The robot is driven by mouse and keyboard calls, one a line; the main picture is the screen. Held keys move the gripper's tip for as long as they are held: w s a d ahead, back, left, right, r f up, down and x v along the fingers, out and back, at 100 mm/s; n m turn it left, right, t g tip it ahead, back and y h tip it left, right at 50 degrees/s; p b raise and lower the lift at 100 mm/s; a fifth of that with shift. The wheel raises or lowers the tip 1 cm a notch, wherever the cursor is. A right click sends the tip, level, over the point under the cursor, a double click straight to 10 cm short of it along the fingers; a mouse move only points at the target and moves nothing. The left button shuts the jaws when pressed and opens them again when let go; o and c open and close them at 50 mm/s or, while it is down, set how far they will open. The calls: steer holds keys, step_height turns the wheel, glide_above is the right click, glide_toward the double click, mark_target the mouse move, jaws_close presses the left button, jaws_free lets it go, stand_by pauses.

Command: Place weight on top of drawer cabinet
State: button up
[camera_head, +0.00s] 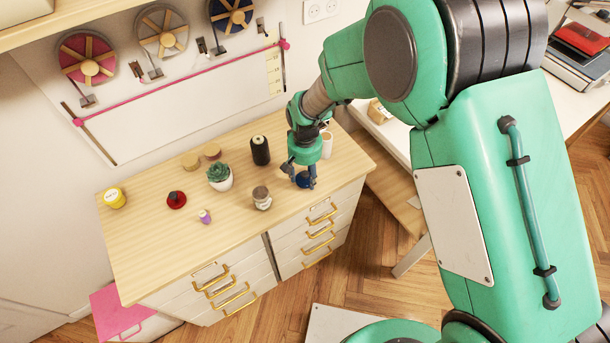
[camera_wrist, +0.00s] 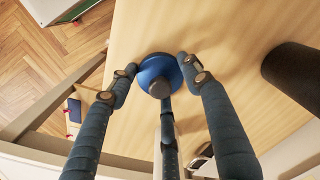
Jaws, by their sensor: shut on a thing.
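My gripper (camera_head: 302,172) is over the right end of the drawer cabinet's wooden top (camera_head: 150,245). Its fingers are shut on a blue round weight (camera_head: 304,181), which is partly hidden by the fingers in the head view. In the wrist view, the weight (camera_wrist: 152,70) is a blue disc with a grey knob between the fingertips (camera_wrist: 160,78). The weight is at or very close to the cabinet top; I cannot tell whether it touches. The cabinet front has white drawers with gold handles.
A black spool (camera_head: 260,151) stands left of my gripper and a pale spool (camera_head: 326,146) behind it. A jar (camera_head: 261,198), potted plant (camera_head: 219,177), red knobbed disc (camera_head: 176,200), purple spool (camera_head: 205,216) and yellow tape (camera_head: 115,197) stand farther left. The front left of the top is clear.

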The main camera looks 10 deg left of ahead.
mark_target(305, 173)
steer(key=o, duration=1.5)
steer(key=shift+f, duration=0.1)
step_height(305, 173, up, 12)
steer(key=p, duration=0.2)
